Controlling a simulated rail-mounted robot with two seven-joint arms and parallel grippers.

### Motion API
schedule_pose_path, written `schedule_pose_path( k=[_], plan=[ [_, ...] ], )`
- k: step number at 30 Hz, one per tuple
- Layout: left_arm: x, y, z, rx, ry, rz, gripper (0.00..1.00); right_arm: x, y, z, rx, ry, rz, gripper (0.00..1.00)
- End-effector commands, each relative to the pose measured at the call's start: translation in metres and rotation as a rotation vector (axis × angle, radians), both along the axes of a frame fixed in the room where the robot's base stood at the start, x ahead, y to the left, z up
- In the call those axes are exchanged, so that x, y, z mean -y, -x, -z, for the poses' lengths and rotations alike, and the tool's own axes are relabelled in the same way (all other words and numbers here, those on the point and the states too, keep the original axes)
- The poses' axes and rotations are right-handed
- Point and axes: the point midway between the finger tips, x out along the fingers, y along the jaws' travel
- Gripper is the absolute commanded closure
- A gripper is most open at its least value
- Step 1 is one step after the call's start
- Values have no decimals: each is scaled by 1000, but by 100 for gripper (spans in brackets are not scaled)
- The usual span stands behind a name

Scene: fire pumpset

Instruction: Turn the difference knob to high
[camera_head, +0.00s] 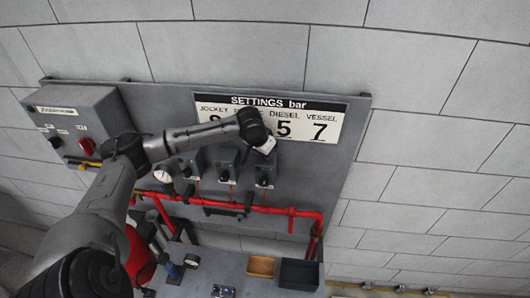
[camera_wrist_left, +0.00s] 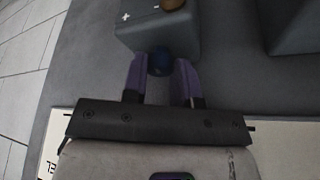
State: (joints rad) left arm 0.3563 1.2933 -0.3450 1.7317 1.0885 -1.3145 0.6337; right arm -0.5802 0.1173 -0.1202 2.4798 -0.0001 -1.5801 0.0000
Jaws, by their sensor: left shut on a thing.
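My left gripper (camera_wrist_left: 161,80) has its purple fingers on either side of a dark blue knob (camera_wrist_left: 161,62) and is shut on it. The knob sits at the end of a grey switch box (camera_wrist_left: 160,32). A white plus mark and a brown knob (camera_wrist_left: 173,4) show further along that box. No label tells which knob is the difference knob. In the head view my left arm reaches over the panel to the rightmost grey switch box (camera_head: 265,173). There the white gripper body (camera_head: 266,146) hides the box's upper end. My right gripper is not in view.
Two similar boxes, the middle one (camera_head: 227,163) and the left one (camera_head: 190,163), hang alongside. A settings sign (camera_head: 330,118) is above, partly hidden by my arm. Red pipes (camera_head: 290,211) run below. A grey control box (camera_head: 82,112) is at left. Tan (camera_head: 261,267) and black (camera_head: 299,274) trays sit below.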

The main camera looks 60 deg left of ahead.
Motion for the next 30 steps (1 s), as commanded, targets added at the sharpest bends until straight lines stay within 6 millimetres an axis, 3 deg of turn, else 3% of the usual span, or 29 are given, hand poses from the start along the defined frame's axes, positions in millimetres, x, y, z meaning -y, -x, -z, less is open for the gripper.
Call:
schedule_pose_path(
  k=[20,21,28,30],
  plan=[
    [0,0,-1,1,2,56,97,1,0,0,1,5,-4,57],
    [0,0,-1,1,2,56,71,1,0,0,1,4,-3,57],
    [0,0,0,0,1,56,49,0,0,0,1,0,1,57],
    [0,0,0,0,1,56,48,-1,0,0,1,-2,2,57]
  ],
)
